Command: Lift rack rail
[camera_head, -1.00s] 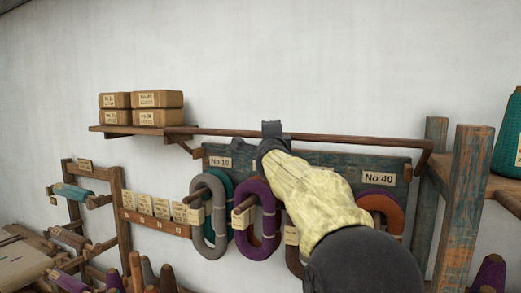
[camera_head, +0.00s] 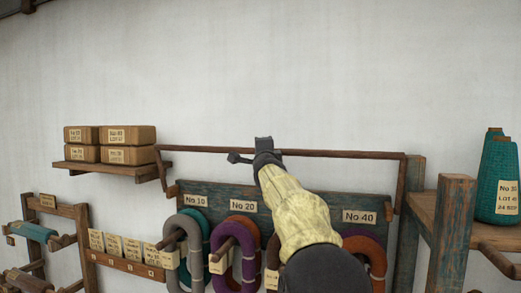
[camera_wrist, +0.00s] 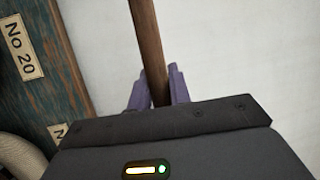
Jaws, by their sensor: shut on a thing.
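The rack rail (camera_head: 340,154) is a thin brown wooden bar above the blue-green label board (camera_head: 300,205). A short arm runs down from each of its ends toward the board. My gripper (camera_head: 264,150) is shut on the rail a little left of its middle. In the wrist view the rail (camera_wrist: 146,40) passes between the two purple fingers of my gripper (camera_wrist: 157,88). The board, with labels No 10, No 20 and No 40, also shows in the wrist view (camera_wrist: 55,70). My forearm hides part of the board.
Stacked boxes (camera_head: 110,145) stand on a shelf (camera_head: 105,170) close to the rail's left end. A wooden post (camera_head: 452,235) and a teal cone (camera_head: 500,180) are at right. The wall above is clear.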

